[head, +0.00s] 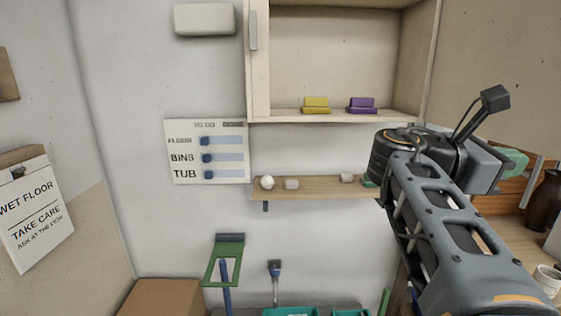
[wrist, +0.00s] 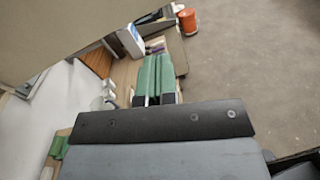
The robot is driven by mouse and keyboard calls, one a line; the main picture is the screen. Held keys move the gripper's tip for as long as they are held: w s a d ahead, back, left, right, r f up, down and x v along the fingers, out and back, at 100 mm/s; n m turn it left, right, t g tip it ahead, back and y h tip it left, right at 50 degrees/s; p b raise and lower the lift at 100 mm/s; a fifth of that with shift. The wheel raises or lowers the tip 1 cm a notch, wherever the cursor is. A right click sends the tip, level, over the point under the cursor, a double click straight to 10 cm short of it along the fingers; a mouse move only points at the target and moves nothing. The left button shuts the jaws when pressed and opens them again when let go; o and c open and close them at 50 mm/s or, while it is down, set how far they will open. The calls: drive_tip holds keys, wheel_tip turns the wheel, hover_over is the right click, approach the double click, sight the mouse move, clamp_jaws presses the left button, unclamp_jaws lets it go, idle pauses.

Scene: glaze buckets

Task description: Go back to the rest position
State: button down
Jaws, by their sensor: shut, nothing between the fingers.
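My gripper (wrist: 158,60) shows in the wrist view as two green fingers lying side by side, shut with nothing between them. In the head view my arm is bent and raised at the right, and the green end of my gripper (head: 514,160) shows beyond the dark wrist, pointing right. It is in front of the brown panel and above the wooden counter at the right. The wrist hides part of the gripper there.
An open cupboard (head: 256,75) holds a yellow block (head: 316,105) and a purple block (head: 362,104). A wall shelf (head: 310,188) is close left of my arm. A dark jug (head: 547,200) and white mug (head: 547,278) stand right. An orange bucket (wrist: 187,20) stands on open floor.

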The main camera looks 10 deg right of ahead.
drive_tip(key=w+a+f+m+t+y, duration=0.3)
drive_tip(key=w+f+m+t+y, duration=0.1)
drive_tip(key=f, duration=0.6)
drive_tip(key=w+a+f+m+t+y, duration=0.3)
drive_tip(key=w+f+y, duration=0.1)
drive_tip(key=f, duration=0.6)
drive_tip(key=a+f+m+t+y, duration=0.1)
drive_tip(key=a+f+m+y, duration=0.1)
drive_tip(key=a+f+y, duration=0.2)
drive_tip(key=s+a+f+m+t+y, duration=0.1)
drive_tip(key=a+f+m+y, duration=0.2)
drive_tip(key=a+f, duration=0.7)
drive_tip(key=a+y, duration=0.2)
drive_tip(key=a, duration=0.4)
drive_tip(key=shift+m+t, duration=0.3)
drive_tip(key=shift+t, duration=0.1)
drive_tip(key=shift+a, duration=0.15)
